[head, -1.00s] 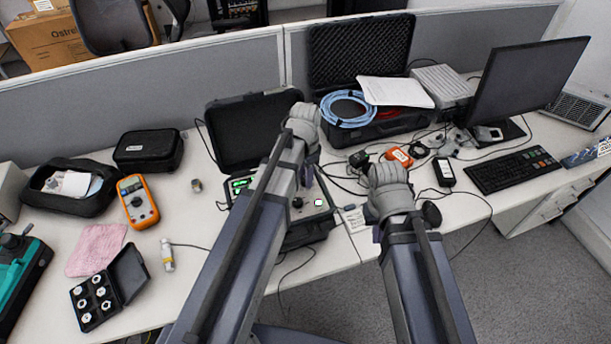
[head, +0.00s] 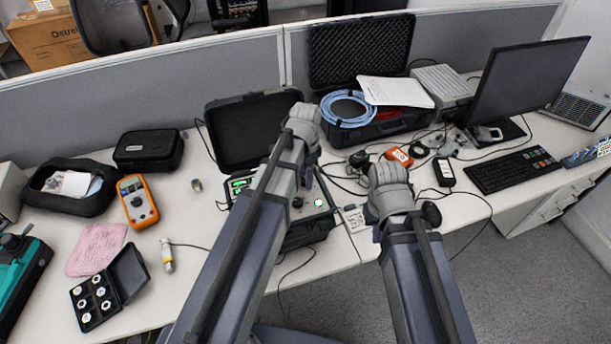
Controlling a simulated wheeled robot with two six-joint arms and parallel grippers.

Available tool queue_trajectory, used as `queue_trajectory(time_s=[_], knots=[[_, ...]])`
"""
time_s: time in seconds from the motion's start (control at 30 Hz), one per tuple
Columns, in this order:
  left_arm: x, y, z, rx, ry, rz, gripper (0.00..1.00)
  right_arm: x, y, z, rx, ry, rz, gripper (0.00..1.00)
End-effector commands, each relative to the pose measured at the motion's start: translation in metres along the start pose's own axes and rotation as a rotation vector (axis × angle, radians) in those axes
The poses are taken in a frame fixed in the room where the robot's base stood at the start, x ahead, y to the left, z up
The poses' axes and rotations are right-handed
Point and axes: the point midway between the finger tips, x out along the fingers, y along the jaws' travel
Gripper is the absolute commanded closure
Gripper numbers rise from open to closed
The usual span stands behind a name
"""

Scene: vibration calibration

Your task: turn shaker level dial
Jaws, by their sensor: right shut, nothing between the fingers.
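The shaker unit (head: 312,228) is a dark open case on the desk with a grey panel, a green display (head: 241,185) and its black lid (head: 250,128) raised behind. A dark knob (head: 297,202) shows on the panel beside my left arm; I cannot tell whether it is the level dial. My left gripper (head: 304,118) is over the case, near the lid's right edge; its fingers are hidden by its own wrist. My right gripper (head: 388,172) is over the desk to the right of the case, seen from behind, shut and empty. My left arm covers much of the panel.
An orange multimeter (head: 137,201), a black pouch (head: 148,150) and a box of round fittings (head: 98,300) lie at left. A case with blue cable (head: 347,108), a monitor (head: 525,85) and a keyboard (head: 513,170) are at right. Loose cables cross the desk near my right gripper.

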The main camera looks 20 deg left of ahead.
Motion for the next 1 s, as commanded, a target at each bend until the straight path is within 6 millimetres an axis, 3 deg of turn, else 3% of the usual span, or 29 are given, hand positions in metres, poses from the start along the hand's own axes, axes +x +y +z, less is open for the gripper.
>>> queue_trajectory(time_s=[0.17, 0.57, 1.0], knots=[[0.000, 0.000, 0.000, 0.000, 0.000, 0.000, 0.33, 0.000, 0.000, 0.000, 0.000, 0.000, 0.000, 1.00], [-0.006, 0.000, 0.000, -0.001, 0.000, 0.000, 0.33, -0.006, 0.001, 0.000, 0.000, 0.000, 0.000, 1.00], [-0.059, 0.000, 0.000, 0.000, 0.000, 0.000, 0.33, -0.058, 0.006, 0.003, -0.001, 0.000, 0.000, 1.00]])
